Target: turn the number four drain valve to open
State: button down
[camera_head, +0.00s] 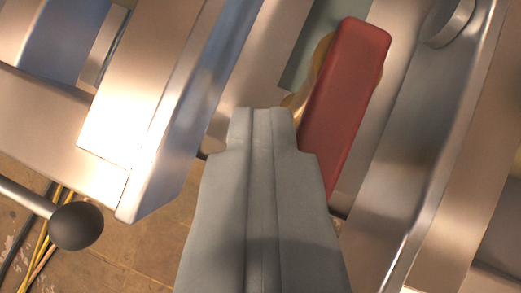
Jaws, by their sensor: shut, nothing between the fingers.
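A red valve handle (346,95) lies slanted in the upper middle of the camera_head view, its upper end leaning right. A brass-coloured valve part (319,62) shows behind its left edge. No number shows on it. My gripper (261,112) is shut with nothing between its fingers. Its tips are just left of the handle, and the right finger overlaps the handle's lower left edge in the picture. I cannot tell whether they touch. The handle's lower end is partly hidden behind my gripper.
A shiny metal frame (140,90) stands close on the left. A black ball knob on a rod (76,226) is at lower left, near yellow cables (43,245). Metal rails (425,150) run along the right. Brown floor (130,265) shows below.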

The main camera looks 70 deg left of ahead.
jog(key=shift+s+d+f, duration=0.2)
jog(key=shift+s+d, duration=0.1)
jog(key=shift+s, duration=0.15)
jog(key=shift+w, duration=0.1)
dwell(0.4)
